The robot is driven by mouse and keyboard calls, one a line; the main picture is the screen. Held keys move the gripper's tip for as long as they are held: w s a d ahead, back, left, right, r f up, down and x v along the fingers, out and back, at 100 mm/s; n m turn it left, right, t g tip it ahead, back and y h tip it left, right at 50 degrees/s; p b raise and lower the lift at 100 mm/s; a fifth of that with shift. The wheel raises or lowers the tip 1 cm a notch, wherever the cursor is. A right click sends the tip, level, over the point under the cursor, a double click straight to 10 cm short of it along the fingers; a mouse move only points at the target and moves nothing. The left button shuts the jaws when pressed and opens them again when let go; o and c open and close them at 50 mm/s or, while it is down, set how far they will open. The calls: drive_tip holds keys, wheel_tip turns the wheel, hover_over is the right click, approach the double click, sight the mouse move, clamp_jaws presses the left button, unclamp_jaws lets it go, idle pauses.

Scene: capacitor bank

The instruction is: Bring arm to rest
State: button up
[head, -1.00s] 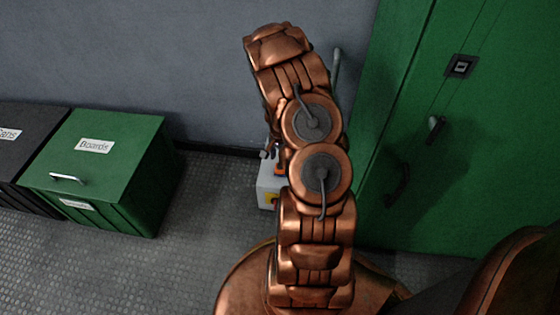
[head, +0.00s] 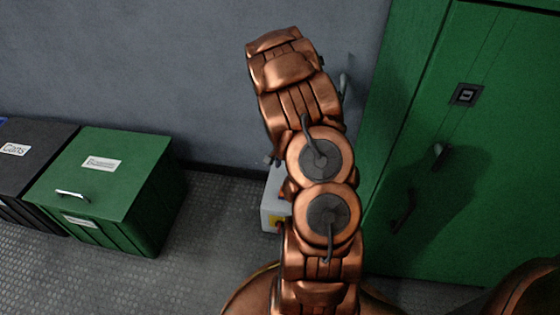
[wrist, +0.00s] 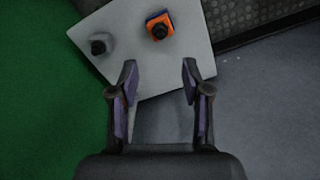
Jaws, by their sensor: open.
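My gripper (wrist: 159,82) shows in the wrist view with its two fingers spread and nothing between them. It is hidden behind my copper-coloured arm in the head view. Beyond the fingertips in the wrist view is a light grey box top (wrist: 130,50) carrying a dark knob on a grey base (wrist: 101,45) and a dark knob on an orange and blue base (wrist: 159,27). My arm rises through the middle of the head view, bent, its upper part leaning left in front of the grey wall.
A green cabinet (head: 480,150) with a lock and handle stands close on the right. The grey box (head: 273,205) is partly hidden behind my arm. A green bin (head: 110,185) and a dark bin (head: 25,165) stand at left. Patterned floor between is clear.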

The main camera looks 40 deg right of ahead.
drive_tip(key=s+a+r+n+p, duration=0.2)
drive_tip(key=a+r+p, duration=0.4)
drive_tip(key=r, duration=0.6)
drive_tip(key=s+a+r+n+p, duration=0.1)
drive_tip(key=a+r+n+p, duration=0.2)
drive_tip(key=a+r+p, duration=0.65)
drive_tip(key=s+a+r+n+p, duration=0.2)
drive_tip(key=a+r+p, duration=0.15)
drive_tip(key=r, duration=1.15)
drive_tip(key=s+a+r+n+p, duration=0.3)
drive_tip(key=s+a+r+p, duration=0.1)
drive_tip(key=r, duration=0.4)
drive_tip(key=s+a+r+n+g+p, duration=0.1)
drive_tip(key=s+a+r+n+p, duration=0.1)
drive_tip(key=s+a+r+p, duration=0.3)
drive_tip(key=s+a+r+n+p, duration=0.3)
drive_tip(key=s+r+p, duration=0.4)
drive_tip(key=r, duration=0.5)
drive_tip(key=s+a, duration=0.1)
drive_tip(key=s, duration=0.1)
drive_tip(key=shift+s+a+n+g, duration=0.2)
drive_tip(key=shift+s+n+g, duration=0.1)
drive_tip(key=shift+s+g, duration=0.1)
drive_tip(key=shift+c, duration=0.6)
